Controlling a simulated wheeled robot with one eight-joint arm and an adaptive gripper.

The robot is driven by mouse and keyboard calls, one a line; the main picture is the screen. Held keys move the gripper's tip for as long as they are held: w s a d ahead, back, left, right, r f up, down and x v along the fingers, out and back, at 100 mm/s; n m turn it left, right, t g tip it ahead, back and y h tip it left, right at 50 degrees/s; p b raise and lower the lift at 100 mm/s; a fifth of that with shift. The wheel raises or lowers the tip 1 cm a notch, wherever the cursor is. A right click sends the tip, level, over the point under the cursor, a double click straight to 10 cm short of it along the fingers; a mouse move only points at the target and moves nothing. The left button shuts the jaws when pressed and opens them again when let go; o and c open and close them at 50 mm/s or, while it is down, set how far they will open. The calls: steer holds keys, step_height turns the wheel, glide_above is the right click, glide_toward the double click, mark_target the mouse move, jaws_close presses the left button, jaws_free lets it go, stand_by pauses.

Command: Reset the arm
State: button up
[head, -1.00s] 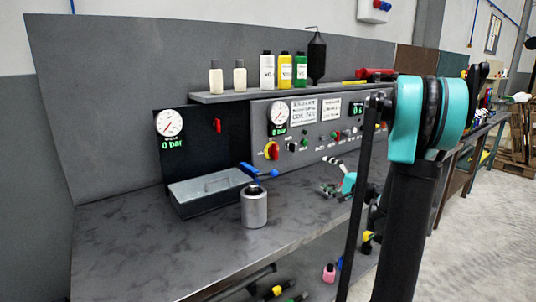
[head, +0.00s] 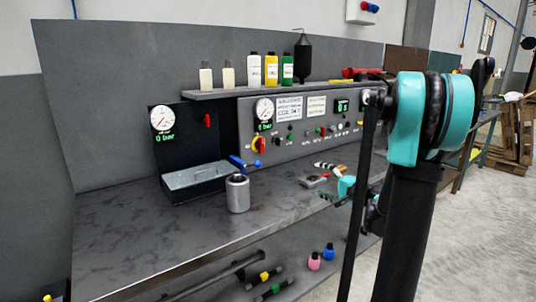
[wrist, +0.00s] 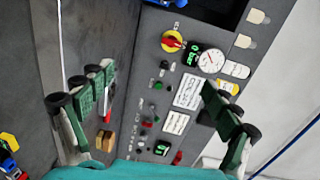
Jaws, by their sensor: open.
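My gripper (wrist: 160,112) is open in the wrist view. Its two green-and-white fingers with black tips stand wide apart, with nothing held between them. Behind the fingers is the grey control panel (wrist: 170,95) with its gauge, red-and-yellow knob and labels. In the head view my gripper (head: 335,190) is small and partly hidden behind my own dark arm link, above the bench top. My teal arm joint fills the right of that view.
The dark workbench (head: 120,235) has clear room at its left. A grey metal cylinder (head: 238,194) stands beside an open grey tray (head: 190,177). Several bottles stand on the shelf (head: 215,93) above the panel (head: 290,150). Pink (head: 314,262) and blue bottles (head: 328,253) are below.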

steer(key=s+a+f+n+g+h, duration=0.2)
steer(key=s+a+f+n+g, duration=0.15)
steer(key=s+f, duration=0.4)
steer(key=s+a+f+n+g+h, duration=0.2)
steer(key=s+a+f+g, duration=0.15)
steer(key=s, duration=0.65)
steer(key=s+d+f+n+g+h, duration=0.1)
steer(key=s+d+f+n+h, duration=0.1)
steer(key=s, duration=0.5)
steer(key=s+d+f+n+g+h, duration=0.1)
steer(key=s+d+f+n+h, duration=0.1)
steer(key=s+d+f+h, duration=0.2)
steer(key=s+f, duration=0.1)
steer(key=s, duration=0.2)
steer(key=shift+d+f, duration=0.15)
steer(key=shift+f, duration=0.1)
steer(key=shift+c, duration=0.2)
